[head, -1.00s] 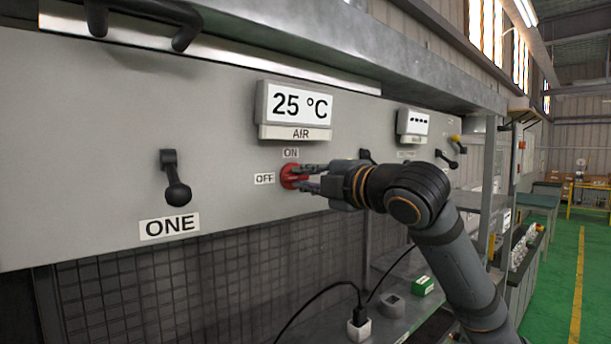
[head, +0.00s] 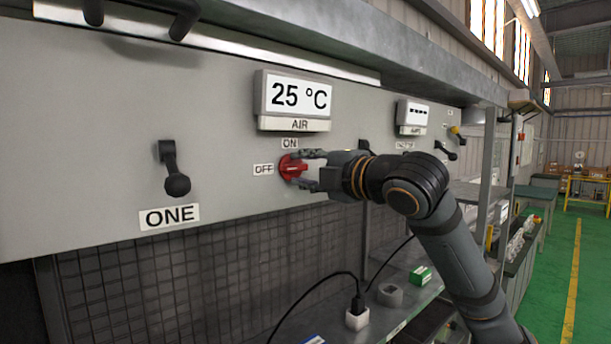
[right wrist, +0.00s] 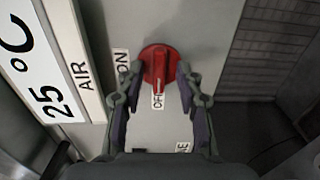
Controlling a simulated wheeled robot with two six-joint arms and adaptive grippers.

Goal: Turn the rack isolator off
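The rack isolator is a red rotary knob (head: 291,168) on the grey panel, with an ON label (head: 290,143) above it and an OFF label (head: 263,169) to its left. In the right wrist view the knob (right wrist: 158,68) has its raised ridge pointing at the OFF label (right wrist: 158,101). My right gripper (head: 305,168) is at the knob, its fingers spread. In the right wrist view the fingers (right wrist: 160,70) stand on either side of the knob, with gaps between them and the ridge. My left gripper is not in view.
A 25 °C AIR display (head: 293,97) is above the knob. A metal shelf edge overhangs the panel. A green box (head: 420,276) and a plug (head: 357,315) with a cable lie on the bench below.

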